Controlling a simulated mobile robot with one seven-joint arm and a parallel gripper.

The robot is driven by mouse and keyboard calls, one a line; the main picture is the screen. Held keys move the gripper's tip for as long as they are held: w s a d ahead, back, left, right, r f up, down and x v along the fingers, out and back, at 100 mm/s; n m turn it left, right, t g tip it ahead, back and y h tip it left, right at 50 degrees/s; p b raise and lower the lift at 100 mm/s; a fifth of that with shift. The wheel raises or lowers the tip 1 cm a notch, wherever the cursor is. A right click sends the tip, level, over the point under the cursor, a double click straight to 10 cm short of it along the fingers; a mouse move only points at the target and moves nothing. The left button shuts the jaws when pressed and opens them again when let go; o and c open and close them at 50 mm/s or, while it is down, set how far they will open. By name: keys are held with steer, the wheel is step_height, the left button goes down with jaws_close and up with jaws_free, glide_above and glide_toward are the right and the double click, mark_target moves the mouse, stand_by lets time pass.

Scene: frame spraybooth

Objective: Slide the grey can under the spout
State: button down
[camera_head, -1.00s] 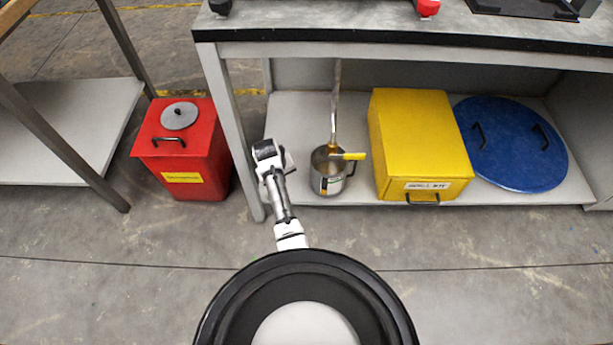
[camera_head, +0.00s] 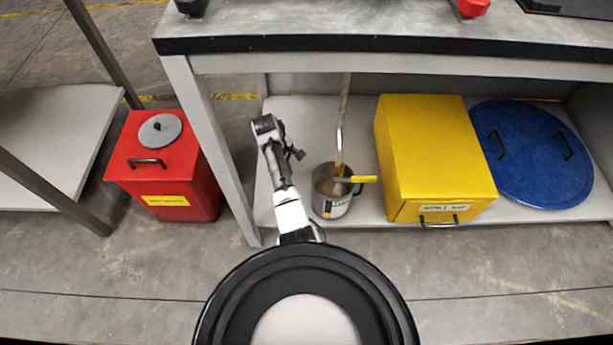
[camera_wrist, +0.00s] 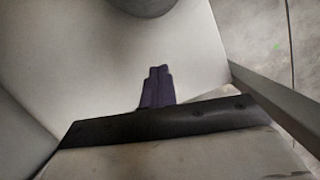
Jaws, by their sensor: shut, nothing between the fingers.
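The grey can (camera_head: 330,204) stands upright on the low shelf, with brown visible inside its open top. The spout (camera_head: 341,145) is a pipe coming down from above with a yellow lever (camera_head: 357,179). In the head view its lower end overlaps the can's mouth; I cannot tell whether it is exactly over it. My gripper (camera_head: 298,154) is left of the can and a little farther back, apart from it. In the wrist view my gripper (camera_wrist: 158,72) is shut and empty, and a dark rounded edge at the top looks like the can (camera_wrist: 147,6).
A table leg (camera_head: 210,150) stands close left of my arm, and the bench top (camera_head: 380,43) overhangs the shelf. A yellow box (camera_head: 430,150) and a blue round lid (camera_head: 540,175) lie right of the can. A red bin (camera_head: 195,180) stands left of the leg.

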steer(key=b+x, duration=0.1)
steer(key=x, duration=0.2)
steer(key=b+x, duration=0.1)
steer(key=x, duration=0.2)
steer(key=b+x, duration=0.1)
steer(key=x, duration=0.3)
steer(key=shift+w+f, duration=0.1)
steer(key=shift+w, duration=0.1)
steer(key=d, duration=0.3)
steer(key=shift+s+d, duration=0.15)
steer(key=shift+s, duration=0.2)
steer(key=shift+s+d, duration=0.1)
steer(key=shift+d, duration=0.25)
